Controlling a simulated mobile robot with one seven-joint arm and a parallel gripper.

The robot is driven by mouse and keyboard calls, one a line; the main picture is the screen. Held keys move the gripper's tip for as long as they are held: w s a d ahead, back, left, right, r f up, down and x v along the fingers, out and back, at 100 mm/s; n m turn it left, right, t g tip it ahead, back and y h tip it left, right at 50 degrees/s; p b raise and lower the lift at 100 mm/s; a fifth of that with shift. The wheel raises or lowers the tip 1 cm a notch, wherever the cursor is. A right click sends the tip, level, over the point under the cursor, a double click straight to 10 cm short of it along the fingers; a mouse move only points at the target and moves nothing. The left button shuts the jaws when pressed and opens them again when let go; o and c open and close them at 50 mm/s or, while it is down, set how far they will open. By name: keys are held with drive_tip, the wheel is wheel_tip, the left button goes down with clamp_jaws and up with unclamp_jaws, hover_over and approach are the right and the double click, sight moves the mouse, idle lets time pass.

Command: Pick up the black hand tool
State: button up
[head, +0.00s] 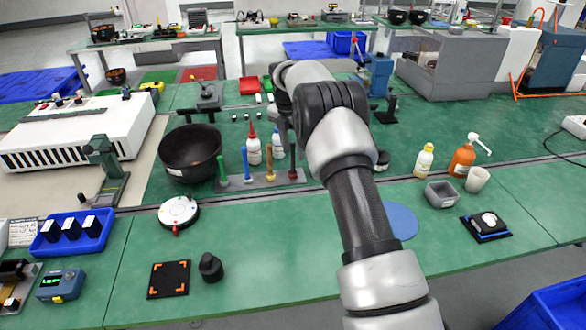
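No object shows clearly as a black hand tool. A squat black knob-like object (210,267) stands at the front left, beside a black square mat with orange corner marks (169,279). I cannot tell if it is the tool. My arm rises from the bottom right and bends over the bench behind the rack. My gripper is mostly hidden behind my arm links; its fingers and anything in them cannot be made out.
A round white device (179,212) and a blue bin (73,233) are at left. A grey box (441,194) and an orange pump bottle (462,161) are at right. The front middle bench is clear.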

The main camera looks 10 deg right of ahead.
sight(294, 160)
wheel_tip(294, 160, down, 5)
drive_tip(key=shift+w+d+f, duration=0.1)
drive_tip(key=shift+w, duration=0.05)
clamp_jaws()
